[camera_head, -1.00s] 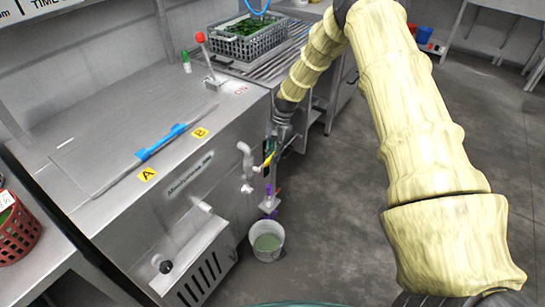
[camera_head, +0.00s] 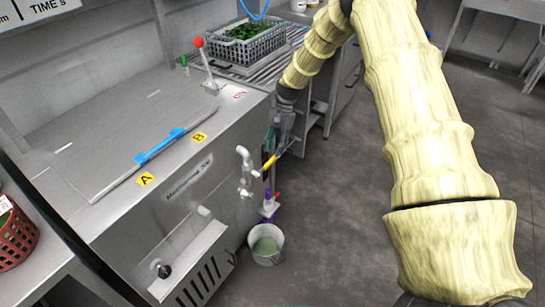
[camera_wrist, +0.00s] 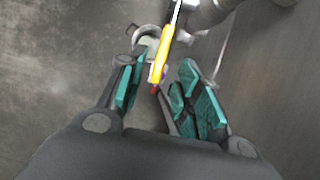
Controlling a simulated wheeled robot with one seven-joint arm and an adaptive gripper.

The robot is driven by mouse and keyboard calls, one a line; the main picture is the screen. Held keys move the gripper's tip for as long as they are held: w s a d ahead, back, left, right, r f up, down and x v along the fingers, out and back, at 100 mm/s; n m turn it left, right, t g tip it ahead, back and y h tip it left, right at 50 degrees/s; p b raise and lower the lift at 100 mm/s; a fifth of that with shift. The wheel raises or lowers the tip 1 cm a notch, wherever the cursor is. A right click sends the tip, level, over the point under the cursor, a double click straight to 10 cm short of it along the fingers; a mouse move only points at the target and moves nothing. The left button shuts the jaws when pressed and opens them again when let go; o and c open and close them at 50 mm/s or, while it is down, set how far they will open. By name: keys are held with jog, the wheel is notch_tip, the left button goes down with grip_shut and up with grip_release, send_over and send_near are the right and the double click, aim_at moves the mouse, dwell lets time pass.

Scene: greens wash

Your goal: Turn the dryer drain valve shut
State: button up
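The drain valve's yellow lever (camera_head: 269,162) sticks out beside the grey drain pipe (camera_head: 245,165) on the right end of the steel machine. My gripper (camera_head: 274,140) is just above and beside the lever in the head view. The wrist view shows my gripper (camera_wrist: 160,75) open, its teal-padded fingers on either side of the lever with gaps visible. Whether either finger touches it I cannot tell. The valve body is partly hidden in the head view.
A bucket (camera_head: 266,258) of greenish liquid stands on the floor below the pipe. A purple item with a pale tag (camera_head: 268,206) hangs near it. A red-knobbed lever (camera_head: 198,44) and a crate of greens (camera_head: 248,50) are on top. The floor to the right is clear.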

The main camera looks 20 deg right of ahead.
jog(key=v, duration=0.5)
jog(key=shift+w+d+r, duration=0.1)
jog(key=shift+d+r, duration=0.05)
jog(key=shift+r, duration=0.25)
jog(key=shift+f, duration=0.1)
